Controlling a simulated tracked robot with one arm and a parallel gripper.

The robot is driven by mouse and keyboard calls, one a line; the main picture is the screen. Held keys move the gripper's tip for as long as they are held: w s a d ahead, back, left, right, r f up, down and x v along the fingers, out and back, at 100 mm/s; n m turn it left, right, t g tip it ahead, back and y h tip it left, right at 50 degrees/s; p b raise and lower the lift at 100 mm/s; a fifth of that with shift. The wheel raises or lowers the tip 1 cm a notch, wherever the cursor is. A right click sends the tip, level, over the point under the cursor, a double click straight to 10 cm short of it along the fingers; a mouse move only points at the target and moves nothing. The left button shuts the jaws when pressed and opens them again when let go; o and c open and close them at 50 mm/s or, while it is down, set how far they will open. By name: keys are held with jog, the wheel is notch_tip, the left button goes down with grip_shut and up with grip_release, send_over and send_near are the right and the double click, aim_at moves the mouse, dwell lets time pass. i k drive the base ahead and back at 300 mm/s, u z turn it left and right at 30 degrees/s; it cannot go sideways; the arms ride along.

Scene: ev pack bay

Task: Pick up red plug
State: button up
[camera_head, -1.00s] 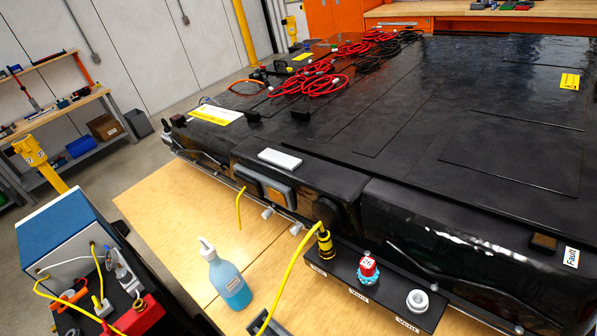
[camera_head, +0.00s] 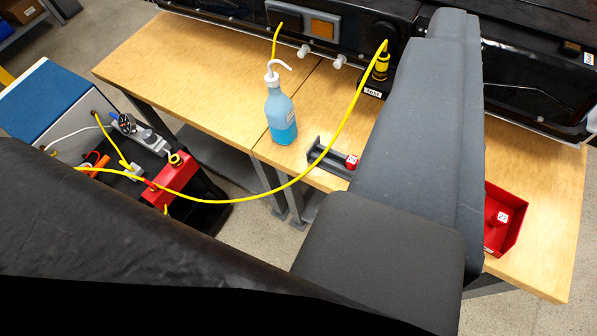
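The red plug seen earlier, with a white number label and a teal collar, does not show now. My grey arm covers the part of the black socket strip to the right of the yellow-and-black plug (camera_head: 380,68). I cannot tell whether this piece is a plug.
A blue spray bottle (camera_head: 280,112) stands on the wooden table (camera_head: 190,65). A yellow cable (camera_head: 325,165) arcs from the plug to a cart with a red box (camera_head: 172,178). A red bin (camera_head: 505,220) lies right of my arm. The black pack (camera_head: 540,100) is behind.

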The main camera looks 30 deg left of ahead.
aim_at(352, 160)
jog(key=u, duration=0.25)
jog(key=k, duration=1.2)
jog(key=u, duration=0.55)
jog(key=i, duration=2.05)
jog(key=z, duration=0.5)
